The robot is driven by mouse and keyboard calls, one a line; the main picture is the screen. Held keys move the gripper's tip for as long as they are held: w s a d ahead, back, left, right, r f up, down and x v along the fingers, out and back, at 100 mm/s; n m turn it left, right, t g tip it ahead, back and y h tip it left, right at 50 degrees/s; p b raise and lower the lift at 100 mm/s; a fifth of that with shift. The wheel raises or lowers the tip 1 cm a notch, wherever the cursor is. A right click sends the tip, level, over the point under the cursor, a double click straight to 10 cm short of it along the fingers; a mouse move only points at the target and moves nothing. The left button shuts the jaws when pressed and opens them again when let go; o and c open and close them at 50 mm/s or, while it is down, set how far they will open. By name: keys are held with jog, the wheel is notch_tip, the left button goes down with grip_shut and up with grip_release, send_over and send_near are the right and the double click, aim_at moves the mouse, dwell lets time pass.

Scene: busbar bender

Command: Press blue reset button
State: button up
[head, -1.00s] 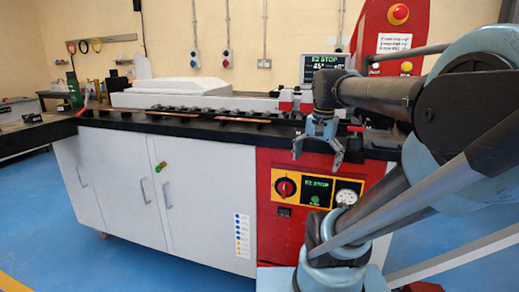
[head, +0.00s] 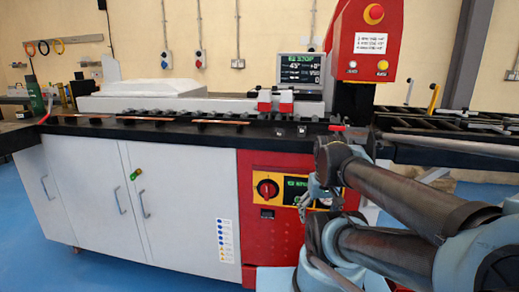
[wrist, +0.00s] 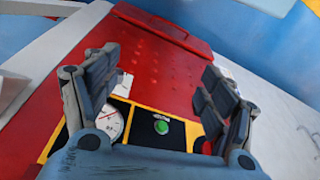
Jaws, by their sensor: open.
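No button that I can clearly tell as blue shows. A pale round button (head: 352,66) sits on the red upright at the right of the head view, beside a yellow button (head: 383,66); its colour is too small to tell. My gripper (head: 314,193) is low in front of the red cabinet's control panel, partly hidden by my arm. In the wrist view my gripper (wrist: 156,84) is open and empty, its fingers spread over the red front. A round green light or button (wrist: 162,127) shows on the panel between the fingers.
The yellow-edged panel carries a red rotary knob (head: 266,189) and a white gauge (wrist: 110,121). A red emergency stop (head: 374,13) tops the upright. A screen (head: 302,70) stands on the worktop. A black roller frame (head: 440,125) extends right. Blue floor lies in front.

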jog(key=c, duration=0.4)
jog(key=shift+w+f, duration=0.2)
jog(key=shift+w, duration=0.15)
jog(key=c, duration=0.5)
jog(key=shift+w, duration=0.15)
jog(key=c, duration=0.4)
grip_shut()
